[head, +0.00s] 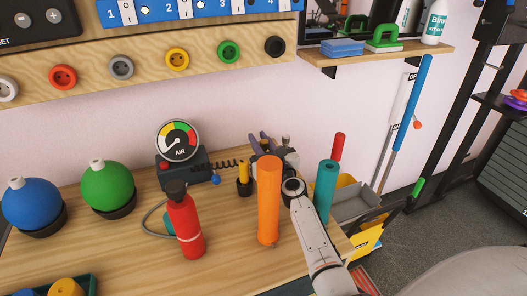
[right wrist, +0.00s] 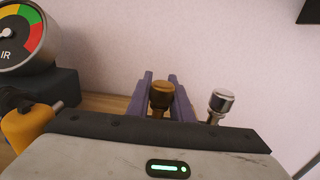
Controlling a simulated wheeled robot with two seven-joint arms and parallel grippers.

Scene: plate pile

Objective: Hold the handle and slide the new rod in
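My right gripper (head: 264,144) is at the back of the bench, behind the orange cylinder. Its two purple fingers are apart in the right wrist view (right wrist: 161,93). A bronze knob on a short stem (right wrist: 161,95) shows between them; I cannot tell whether they touch it. A silver knob (right wrist: 221,102) stands just right of the fingers; it also shows in the head view (head: 287,142). An upright orange cylinder (head: 268,205) and a teal one (head: 325,185) stand either side of my right forearm. A red cylinder (head: 339,147) is behind. Which is the new rod is unclear. My left gripper is out of view.
A red bottle (head: 186,222) and an air gauge (head: 179,141) stand left of the orange cylinder. A small yellow-handled item (head: 243,177) is close by my right gripper. Green (head: 107,186) and blue (head: 32,203) spheres sit at left. The bench's front middle is clear.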

